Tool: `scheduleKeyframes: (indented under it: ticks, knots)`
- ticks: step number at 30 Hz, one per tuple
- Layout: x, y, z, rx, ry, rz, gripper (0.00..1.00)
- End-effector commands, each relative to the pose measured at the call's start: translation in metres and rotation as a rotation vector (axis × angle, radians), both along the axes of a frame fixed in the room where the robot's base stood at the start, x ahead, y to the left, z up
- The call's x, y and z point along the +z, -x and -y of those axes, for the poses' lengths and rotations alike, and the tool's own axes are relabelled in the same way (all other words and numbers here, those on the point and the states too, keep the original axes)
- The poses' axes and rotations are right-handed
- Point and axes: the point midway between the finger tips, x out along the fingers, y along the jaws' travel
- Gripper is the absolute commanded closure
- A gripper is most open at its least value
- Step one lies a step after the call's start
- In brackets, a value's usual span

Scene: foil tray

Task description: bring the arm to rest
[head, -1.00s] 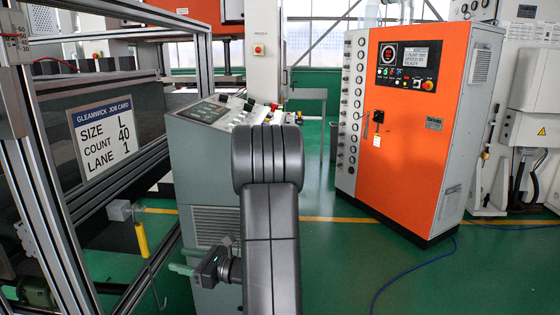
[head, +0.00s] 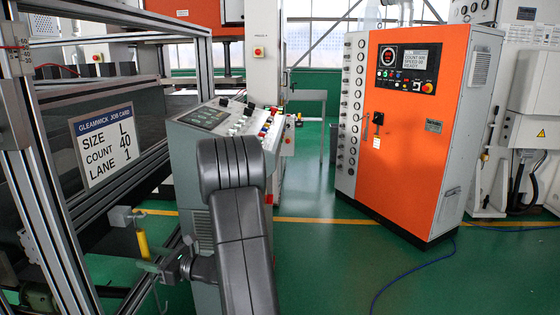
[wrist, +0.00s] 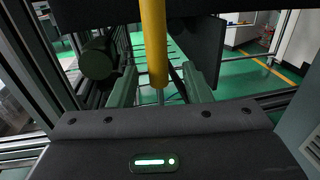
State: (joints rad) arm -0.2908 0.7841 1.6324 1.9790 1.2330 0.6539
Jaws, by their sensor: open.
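My gripper (head: 150,270) is open at the lower left of the head view, beside the metal frame. It has greenish fingers. In the wrist view the two fingers (wrist: 162,85) stand apart, with no object gripped between them. A yellow handle (head: 142,243) with a thin metal hook below it hangs from a small grey block on the frame, close to my gripper. The handle also shows in the wrist view (wrist: 154,42), upright and in line with the gap between the fingers. I cannot tell how far it is from them.
A grey control console (head: 205,165) stands behind my arm. A job card (head: 105,145) reads size L, count 40, lane 1 on the framed machine at left. An orange cabinet (head: 400,180) stands at right. Green floor (head: 330,270) is open at right, with a blue cable (head: 415,268).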

Motion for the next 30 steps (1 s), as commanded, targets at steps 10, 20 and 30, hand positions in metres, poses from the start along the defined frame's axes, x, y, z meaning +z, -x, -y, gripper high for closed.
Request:
scheduleKeyframes:
  ticks: [10, 20, 30]
  knots:
    - [0.021, 0.001, 0.022, -0.004, 0.001, -0.002, 0.55]
    - [0.02, 0.003, 0.03, -0.001, 0.0, -0.001, 0.55]
    - [0.02, 0.009, 0.037, -0.007, 0.026, 0.019, 0.55]
